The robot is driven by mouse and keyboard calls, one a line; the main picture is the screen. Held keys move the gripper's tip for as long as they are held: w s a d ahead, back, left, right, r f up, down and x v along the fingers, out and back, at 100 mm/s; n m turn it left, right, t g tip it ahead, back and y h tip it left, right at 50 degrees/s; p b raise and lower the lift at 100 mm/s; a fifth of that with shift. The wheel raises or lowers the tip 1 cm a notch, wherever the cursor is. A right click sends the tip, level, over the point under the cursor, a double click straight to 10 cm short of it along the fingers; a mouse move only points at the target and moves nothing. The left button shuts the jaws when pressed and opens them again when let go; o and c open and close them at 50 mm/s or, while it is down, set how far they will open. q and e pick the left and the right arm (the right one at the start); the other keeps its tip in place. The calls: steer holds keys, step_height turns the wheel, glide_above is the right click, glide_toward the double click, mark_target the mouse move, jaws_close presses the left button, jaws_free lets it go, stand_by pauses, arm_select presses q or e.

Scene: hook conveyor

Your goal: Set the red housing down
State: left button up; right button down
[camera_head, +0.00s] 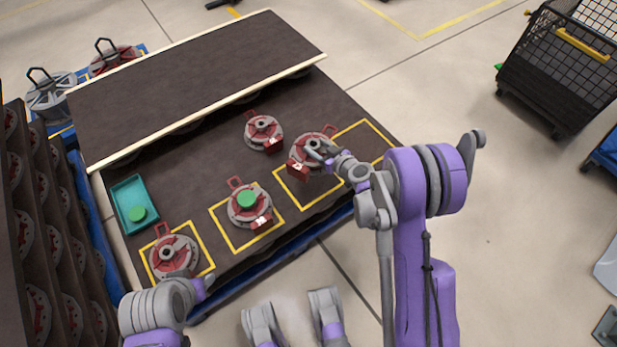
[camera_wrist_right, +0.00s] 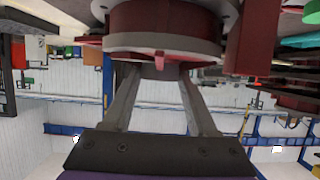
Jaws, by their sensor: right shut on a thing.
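My right gripper (camera_head: 323,152) is shut on a red housing (camera_head: 305,148) with a grey flange and a dark centre hole. The housing is at the far edge of a yellow-outlined square (camera_head: 303,207); I cannot tell whether it touches the table. In the right wrist view, the fingers (camera_wrist_right: 152,85) close on the housing (camera_wrist_right: 165,20) from below in the picture. My left gripper (camera_head: 205,284) is near the table's front left corner; its jaws are too unclear to read.
The dark table (camera_head: 185,195) bears other red housings: one behind (camera_head: 263,128), one with a green disc (camera_head: 240,212) and one front left (camera_head: 173,262), the last two in yellow squares. A teal tray (camera_head: 127,190) holds a green disc. The right square (camera_head: 365,140) looks empty.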

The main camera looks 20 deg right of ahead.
steer(key=shift+f, duration=0.9)
steer(key=shift+f+b, duration=1.45)
steer(key=shift+f, duration=3.7)
steer(key=shift+s, duration=0.1)
steer(key=shift+f, duration=0.2)
steer(key=shift+c, duration=0.9)
jaws_free()
steer(key=shift+r, duration=0.1)
